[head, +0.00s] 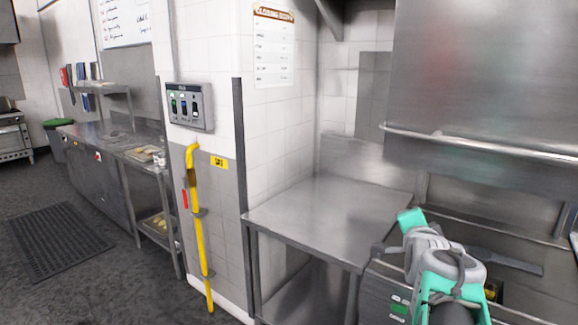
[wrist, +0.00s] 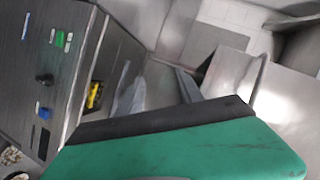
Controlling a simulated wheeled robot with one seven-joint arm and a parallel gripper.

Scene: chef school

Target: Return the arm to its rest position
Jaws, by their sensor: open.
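My arm (head: 437,262), teal and grey, reaches in at the lower right of the head view, in front of a steel appliance and close to the right end of a steel table. The teal and black body of my gripper (wrist: 157,82) fills the bottom of the wrist view. My gripper is open, and I see nothing held in it. Its fingertips are hard to make out in the head view, where the arm's own links overlap that area.
The steel table (head: 325,208) is bare. The steel appliance (wrist: 45,70) with knobs and a green label is close to my gripper. A yellow pipe (head: 199,235) runs down the wall below a switch panel (head: 190,107). Open floor (head: 120,285) and a black mat (head: 57,240) lie left.

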